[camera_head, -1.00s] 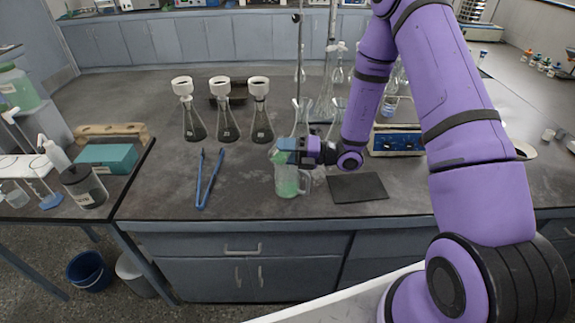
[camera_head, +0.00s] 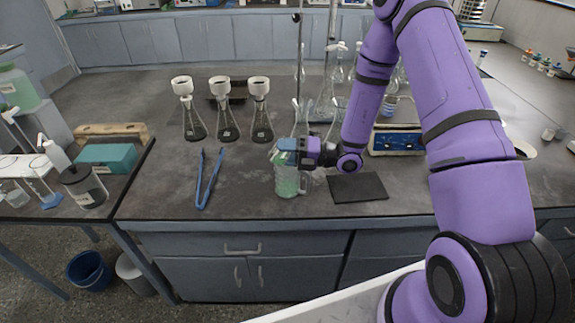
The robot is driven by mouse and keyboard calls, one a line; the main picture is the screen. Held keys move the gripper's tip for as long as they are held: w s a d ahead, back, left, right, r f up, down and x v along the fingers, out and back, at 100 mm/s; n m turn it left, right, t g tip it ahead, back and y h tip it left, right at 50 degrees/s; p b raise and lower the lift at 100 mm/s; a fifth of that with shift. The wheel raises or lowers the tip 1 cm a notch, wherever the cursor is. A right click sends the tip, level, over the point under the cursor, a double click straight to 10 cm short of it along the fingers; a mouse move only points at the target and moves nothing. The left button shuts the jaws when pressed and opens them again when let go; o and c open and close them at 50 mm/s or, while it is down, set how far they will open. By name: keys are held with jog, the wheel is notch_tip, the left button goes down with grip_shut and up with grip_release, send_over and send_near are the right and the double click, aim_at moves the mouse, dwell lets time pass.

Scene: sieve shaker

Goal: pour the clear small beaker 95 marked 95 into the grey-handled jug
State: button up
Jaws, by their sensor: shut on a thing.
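The jug (camera_head: 287,184) stands upright on the bench near its front edge. It is clear, holds pale green contents, and has a greyish handle on its right side. My gripper (camera_head: 284,152) is directly above the jug's mouth, coming in from the right. It is shut on the small clear beaker (camera_head: 274,153), which is tilted over the jug's mouth. The beaker is mostly hidden by the fingers and is small, so its mark cannot be read and its remaining contents cannot be told.
A dark mat (camera_head: 357,187) lies right of the jug. Blue tongs (camera_head: 209,180) lie to the left. Several flasks with white funnels, one of them here (camera_head: 261,125), stand behind. A blue-fronted device (camera_head: 397,141) and glassware on a stand are behind my arm.

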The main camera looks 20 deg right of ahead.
jog(key=shift+w+d+r+m+t, duration=0.1)
jog(key=shift+r+m+t, duration=0.2)
jog(key=shift+m, duration=0.6)
dwell(1.4)
jog(key=shift+f+y, duration=0.1)
jog(key=shift+y, duration=0.2)
